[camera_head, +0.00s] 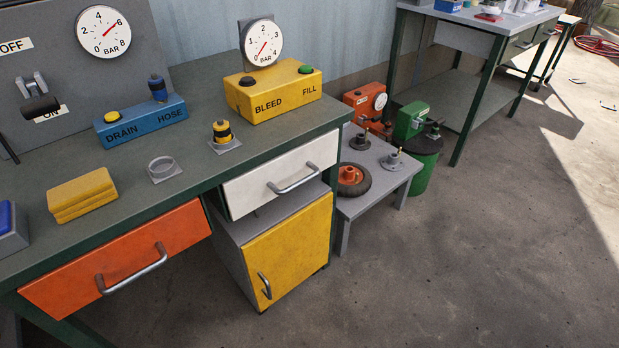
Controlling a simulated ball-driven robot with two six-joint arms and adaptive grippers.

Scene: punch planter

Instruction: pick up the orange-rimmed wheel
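The orange-rimmed wheel (352,178) lies flat on a low grey stand (394,178) beyond the right end of the workbench. It has a dark tyre and an orange hub. Its left edge is close to the bench's corner leg. Two dark round fittings with upright stems, a rear one (360,141) and a right one (392,159), are on the same stand. Neither of my grippers is in view.
The green workbench (130,210) with an orange drawer (120,258), a white drawer (282,174) and a yellow cabinet (288,250) fills the left. Open floor (480,260) lies right.

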